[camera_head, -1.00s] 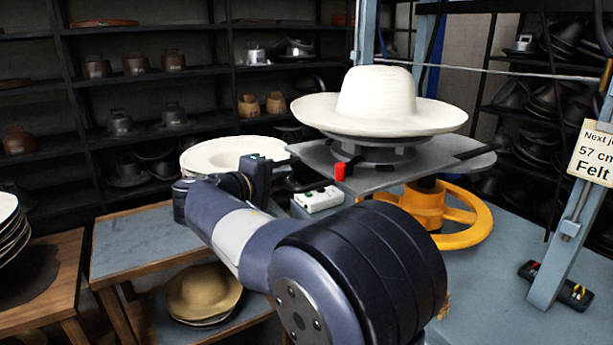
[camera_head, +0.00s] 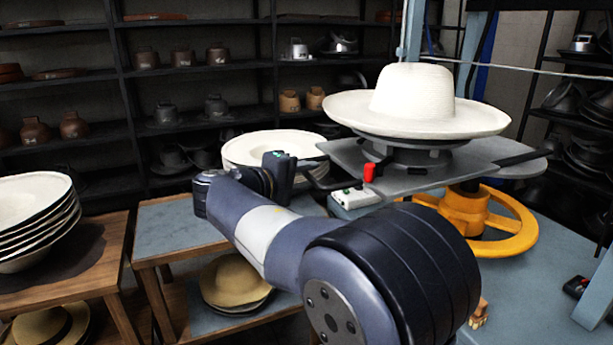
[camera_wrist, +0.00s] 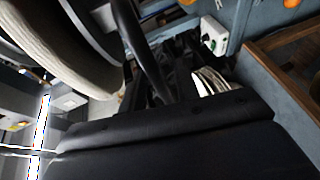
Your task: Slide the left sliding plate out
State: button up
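The left sliding plate (camera_head: 350,155) is a flat grey plate under the white hat (camera_head: 420,100), with a black handle (camera_head: 328,182) on its left side. My gripper (camera_head: 292,175) is at this handle, left of the plate; its fingertips are largely hidden in the head view. In the wrist view the black handle bar (camera_wrist: 146,60) runs down into my dark gripper (camera_wrist: 160,88), which appears shut on it. The hat stays on its round grey form (camera_head: 415,155).
A white control box (camera_head: 355,197) and a red knob (camera_head: 369,172) are close to the handle. A yellow handwheel (camera_head: 515,222) is below the plates. White hats (camera_head: 270,148) are stacked behind my gripper. A wooden side table (camera_head: 165,232) stands left.

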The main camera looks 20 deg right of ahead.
jog(key=shift+o, duration=0.2)
jog(key=v, duration=1)
jog(key=shift+s+a+r, duration=0.15)
jog(key=shift+s+a, duration=0.1)
jog(key=shift+a, duration=0.05)
jog(key=x, duration=1.1)
jog(key=shift+d, duration=0.6)
jog(key=shift+a, duration=0.1)
